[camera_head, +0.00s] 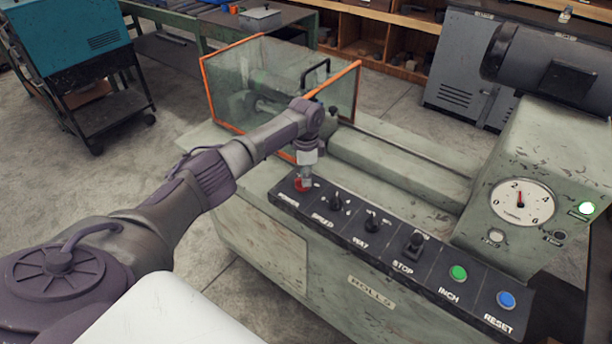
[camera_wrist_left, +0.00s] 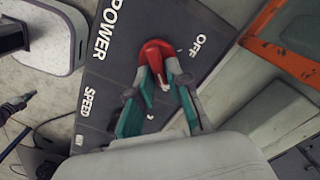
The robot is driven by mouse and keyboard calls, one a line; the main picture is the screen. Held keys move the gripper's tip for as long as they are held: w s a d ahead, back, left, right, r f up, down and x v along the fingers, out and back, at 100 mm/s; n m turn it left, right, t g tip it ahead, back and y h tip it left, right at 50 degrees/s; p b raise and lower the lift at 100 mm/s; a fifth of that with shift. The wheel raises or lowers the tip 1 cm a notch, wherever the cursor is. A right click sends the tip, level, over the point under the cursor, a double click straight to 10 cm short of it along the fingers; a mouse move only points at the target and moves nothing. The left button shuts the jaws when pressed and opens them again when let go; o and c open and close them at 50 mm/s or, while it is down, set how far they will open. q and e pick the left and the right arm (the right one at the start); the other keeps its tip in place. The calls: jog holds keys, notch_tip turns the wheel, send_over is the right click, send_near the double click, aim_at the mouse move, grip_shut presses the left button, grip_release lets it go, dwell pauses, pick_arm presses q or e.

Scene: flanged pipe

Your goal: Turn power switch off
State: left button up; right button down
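The red power switch (camera_head: 299,187) is a rotary knob at the left end of the dark control panel (camera_head: 335,222). In the wrist view the red switch (camera_wrist_left: 156,50) lies between the printed words POWER and OFF. My left gripper (camera_head: 304,182) reaches down onto it from above. In the wrist view the teal-padded fingers of the left gripper (camera_wrist_left: 165,74) flank the switch's handle with a narrow space between the tips. Whether both pads press on the handle is unclear. My right gripper is not in view.
Speed (camera_head: 336,202) and way (camera_head: 372,221) knobs, a stop control (camera_head: 413,242), a green inch button (camera_head: 459,272) and a blue reset button (camera_head: 506,299) line the panel. An orange-edged clear guard (camera_head: 340,92) stands behind the gripper.

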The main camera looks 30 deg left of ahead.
pick_arm(q)
grip_shut()
